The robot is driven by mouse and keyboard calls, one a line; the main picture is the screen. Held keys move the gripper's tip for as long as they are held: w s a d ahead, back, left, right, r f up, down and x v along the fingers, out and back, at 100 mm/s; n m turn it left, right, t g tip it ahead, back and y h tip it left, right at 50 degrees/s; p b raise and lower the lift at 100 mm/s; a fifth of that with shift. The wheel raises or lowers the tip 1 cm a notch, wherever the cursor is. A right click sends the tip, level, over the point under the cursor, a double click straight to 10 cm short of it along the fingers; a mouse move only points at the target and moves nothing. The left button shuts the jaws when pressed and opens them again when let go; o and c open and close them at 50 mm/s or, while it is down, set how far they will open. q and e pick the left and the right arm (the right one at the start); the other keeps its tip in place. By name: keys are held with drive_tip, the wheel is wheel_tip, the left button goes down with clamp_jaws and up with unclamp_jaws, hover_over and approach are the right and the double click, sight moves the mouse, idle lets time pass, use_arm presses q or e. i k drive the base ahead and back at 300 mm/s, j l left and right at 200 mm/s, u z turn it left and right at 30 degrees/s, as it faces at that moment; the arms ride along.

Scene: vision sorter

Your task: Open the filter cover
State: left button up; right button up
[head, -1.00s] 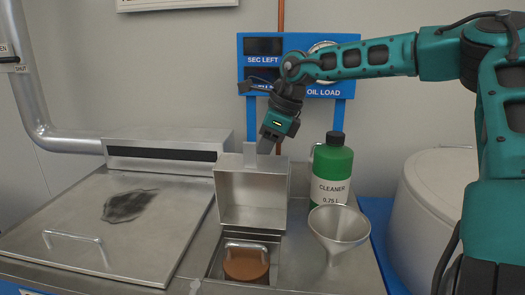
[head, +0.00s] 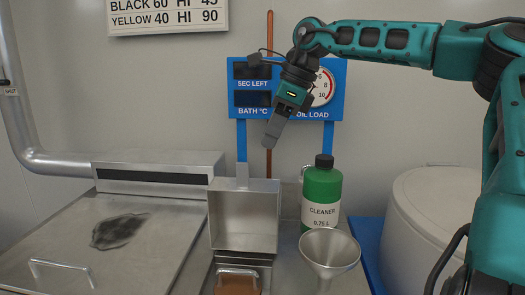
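The metal filter cover (head: 244,216) stands open and tipped up at the back of its opening, its hollow inside facing me and a tab (head: 242,172) at its top edge. Below it, the brown filter (head: 237,286) with a metal handle (head: 237,272) shows in the uncovered opening, cut off by the bottom edge of the view. My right gripper (head: 272,140) is above and right of the cover, apart from it, pointing down and slightly left. It shows edge-on, so the gap between its fingers is hidden. I see nothing held. My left gripper is out of view.
A green cleaner bottle (head: 321,192) and a metal funnel (head: 329,250) stand right of the cover. A lid with a handle (head: 62,267) lies left. A blue gauge panel (head: 252,84) is behind my gripper. A white drum (head: 432,225) stands right.

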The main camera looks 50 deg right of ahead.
sight(244, 212)
drive_tip(key=k+j, duration=0.25)
drive_tip(key=j, duration=0.15)
drive_tip(key=k+j, duration=0.25)
drive_tip(key=j, duration=0.15)
drive_tip(key=k+j, duration=0.55)
drive_tip(key=j, duration=0.25)
